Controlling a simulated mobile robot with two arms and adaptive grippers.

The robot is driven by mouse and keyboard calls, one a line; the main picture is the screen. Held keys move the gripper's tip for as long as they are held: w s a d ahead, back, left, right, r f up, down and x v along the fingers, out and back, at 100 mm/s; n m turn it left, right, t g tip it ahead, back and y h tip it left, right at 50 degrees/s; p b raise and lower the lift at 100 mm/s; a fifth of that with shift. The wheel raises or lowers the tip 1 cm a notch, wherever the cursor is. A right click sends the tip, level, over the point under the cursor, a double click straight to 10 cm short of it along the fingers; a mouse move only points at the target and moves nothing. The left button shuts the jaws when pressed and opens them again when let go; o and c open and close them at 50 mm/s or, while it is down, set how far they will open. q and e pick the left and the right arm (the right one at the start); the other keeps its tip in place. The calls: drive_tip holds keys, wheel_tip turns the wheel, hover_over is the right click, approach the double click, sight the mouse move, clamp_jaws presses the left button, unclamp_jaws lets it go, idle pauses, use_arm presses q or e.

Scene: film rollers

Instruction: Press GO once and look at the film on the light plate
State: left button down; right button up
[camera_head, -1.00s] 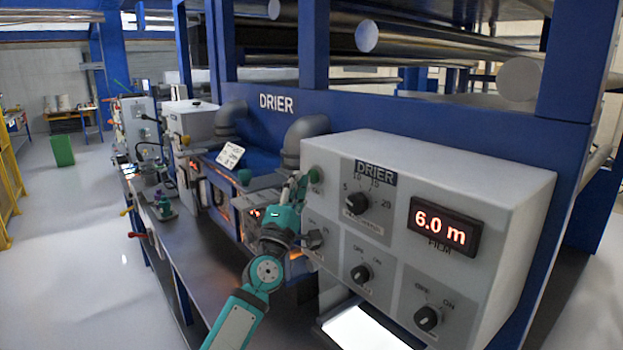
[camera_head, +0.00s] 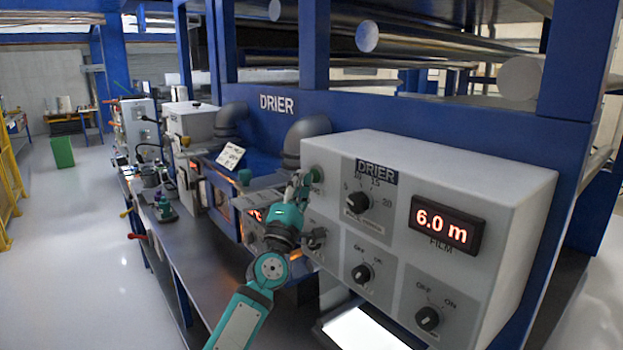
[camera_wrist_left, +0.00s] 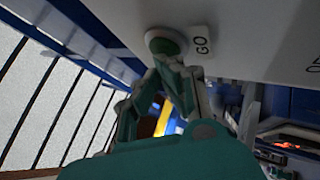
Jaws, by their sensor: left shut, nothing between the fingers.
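The green GO button (camera_wrist_left: 165,41) with its white GO label (camera_wrist_left: 202,42) shows at the top of the left wrist view. In the head view the green button (camera_head: 316,173) is on the upper left of the drier's control box (camera_head: 470,170). My left gripper (camera_head: 301,183) is shut and empty, with its fingertips at the button; in the left wrist view the fingertips (camera_wrist_left: 168,62) overlap the button's lower edge. I cannot tell whether the button is pushed in. The bright white light plate (camera_head: 365,328) lies below the box, partly hidden by it. My right gripper is not in view.
The display (camera_head: 446,226) reads 6.0 m. Several black knobs sit on the box front. The floor at left is clear up to a yellow rail (camera_head: 10,185).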

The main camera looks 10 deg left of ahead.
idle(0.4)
use_arm(q)
drive_tip(key=shift+s+a+p, duration=0.55)
drive_tip(key=shift+s+p, duration=0.05)
drive_tip(key=shift+s, duration=0.05)
drive_tip(key=s+a+p, duration=0.2)
drive_tip(key=s+a, duration=0.1)
drive_tip(key=shift+s+a, duration=0.25)
idle(0.6)
